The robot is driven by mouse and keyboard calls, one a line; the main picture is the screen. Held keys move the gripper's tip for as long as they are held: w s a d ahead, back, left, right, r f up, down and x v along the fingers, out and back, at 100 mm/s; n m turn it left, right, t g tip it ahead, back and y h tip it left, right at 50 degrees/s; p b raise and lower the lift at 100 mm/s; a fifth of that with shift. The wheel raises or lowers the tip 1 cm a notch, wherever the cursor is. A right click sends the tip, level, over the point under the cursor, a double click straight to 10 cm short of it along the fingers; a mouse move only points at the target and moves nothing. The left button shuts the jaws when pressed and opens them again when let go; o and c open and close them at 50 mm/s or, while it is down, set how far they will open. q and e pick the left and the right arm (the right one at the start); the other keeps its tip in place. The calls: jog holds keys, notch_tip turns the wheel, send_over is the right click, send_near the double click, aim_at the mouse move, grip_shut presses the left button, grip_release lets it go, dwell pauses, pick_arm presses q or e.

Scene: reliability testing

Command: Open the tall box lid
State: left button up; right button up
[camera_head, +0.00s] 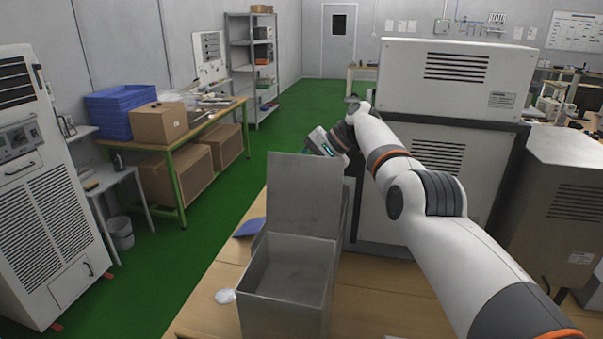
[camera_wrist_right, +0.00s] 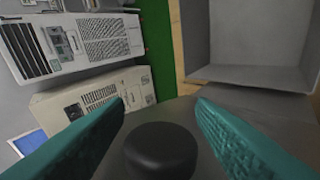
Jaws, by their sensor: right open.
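The tall grey metal box (camera_head: 278,318) stands on the wooden table in the head view, and I see down into its empty-looking inside. Its lid (camera_head: 305,192) stands up, roughly upright, along the far side of the box. My right gripper (camera_head: 320,145) is at the lid's top right edge, partly hidden behind it. In the right wrist view the teal fingers (camera_wrist_right: 160,115) are wide apart, with the box's inside (camera_wrist_right: 245,42) above right. I cannot tell whether a finger touches the lid. My left gripper is not in view.
Large grey machines (camera_head: 455,80) stand close behind and right of the box. A blue object (camera_head: 249,228) and a small white disc (camera_head: 225,296) lie left of the box on the table (camera_head: 195,318). Green floor is free further left.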

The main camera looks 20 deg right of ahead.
jog(key=b+v, duration=0.1)
jog(key=v, duration=0.1)
jog(key=shift+s+d+r, duration=0.1)
jog(key=shift+d+r, duration=0.05)
jog(key=shift+d, duration=0.2)
jog(key=p+v, duration=0.4)
jog(key=v, duration=0.5)
jog(key=shift+a, duration=0.2)
